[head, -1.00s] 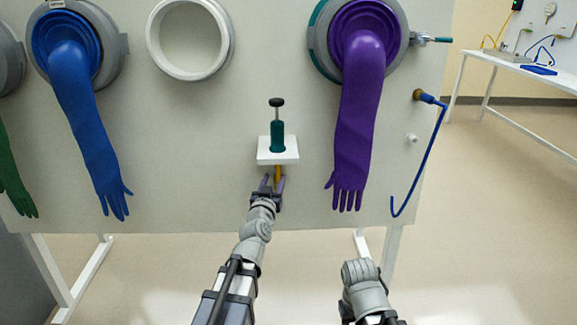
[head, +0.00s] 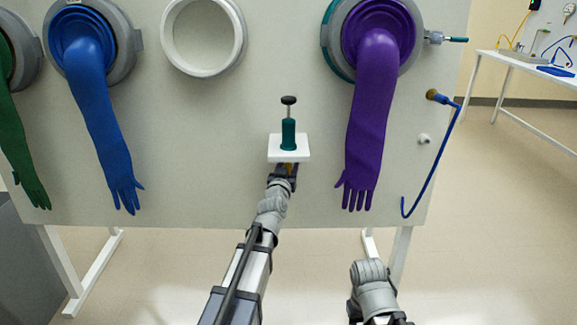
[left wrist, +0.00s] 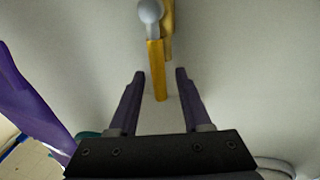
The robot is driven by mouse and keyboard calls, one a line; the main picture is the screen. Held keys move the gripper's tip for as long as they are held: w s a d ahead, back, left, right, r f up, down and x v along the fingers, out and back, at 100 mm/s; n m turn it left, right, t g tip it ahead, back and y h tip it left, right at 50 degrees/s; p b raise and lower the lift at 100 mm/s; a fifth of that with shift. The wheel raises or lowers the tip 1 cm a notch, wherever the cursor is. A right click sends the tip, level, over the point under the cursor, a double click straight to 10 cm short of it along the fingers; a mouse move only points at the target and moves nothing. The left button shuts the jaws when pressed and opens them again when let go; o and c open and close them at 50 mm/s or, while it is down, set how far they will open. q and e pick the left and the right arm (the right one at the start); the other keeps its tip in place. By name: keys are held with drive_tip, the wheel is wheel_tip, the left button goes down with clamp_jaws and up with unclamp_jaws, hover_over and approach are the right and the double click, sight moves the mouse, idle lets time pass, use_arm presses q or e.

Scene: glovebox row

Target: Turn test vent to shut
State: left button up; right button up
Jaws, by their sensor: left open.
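A yellow lever (head: 289,168), which I take to be the test vent's handle, shows under a small white shelf on the glovebox panel. In the left wrist view the yellow lever (left wrist: 157,75) runs down the picture, with a grey rounded part by its top. My left gripper (head: 284,173) is just below the shelf. In the left wrist view the left gripper (left wrist: 160,72) is open, its dark purple fingers one on each side of the lever's lower end, with gaps on both sides. The head view mostly hides the lever behind the gripper. My right gripper is out of view.
The white shelf (head: 289,154) with a teal, black-knobbed device (head: 288,130) is right above my left gripper. A purple glove (head: 367,130) hangs to its right, a blue glove (head: 97,135) further left. A teal-handled valve (head: 445,39) and blue hose (head: 436,155) are at right.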

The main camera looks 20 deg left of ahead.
use_arm(q)
clamp_jaws()
idle(0.3)
idle(1.1)
